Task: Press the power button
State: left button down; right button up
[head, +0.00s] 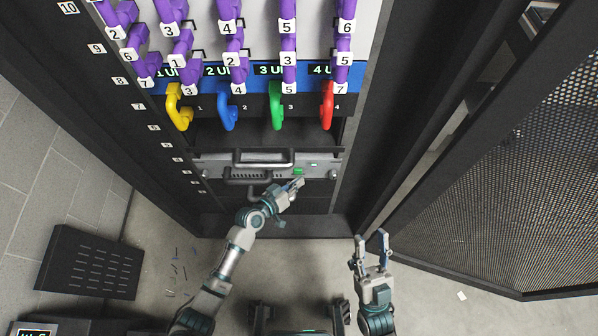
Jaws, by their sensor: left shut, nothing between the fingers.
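A small green button (298,171), likely the power button, sits on the right part of the grey drive unit's front panel (215,164) low in the rack. A small light patch (313,165) shows to its right. My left gripper (298,183) is shut and empty, its fingertips just below the green button in the picture. I cannot tell whether they touch the panel. My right gripper (371,243) is open and empty, in front of the rack, right of centre, with its fingers pointing toward the rack.
Yellow (178,108), blue (228,108), green (277,108) and red (327,106) handles hang above the unit, below numbered purple parts. A perforated door (510,170) stands open at right. A dark vented panel (92,262) lies at left.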

pick_arm(q)
jog(key=shift+a, duration=0.15)
pick_arm(e)
jog(key=shift+a, duration=0.1)
pick_arm(q)
jog(key=shift+a, duration=0.15)
pick_arm(e)
jog(key=shift+a, duration=0.25)
pick_arm(q)
jog(key=shift+d, duration=0.2)
pick_arm(e)
jog(key=shift+d, duration=0.25)
pick_arm(q)
jog(key=shift+w, duration=0.1)
jog(key=shift+w+a, duration=0.15)
jog(key=shift+w, duration=0.15)
pick_arm(e)
jog(key=shift+a+f, duration=0.15)
jog(key=shift+f, duration=0.1)
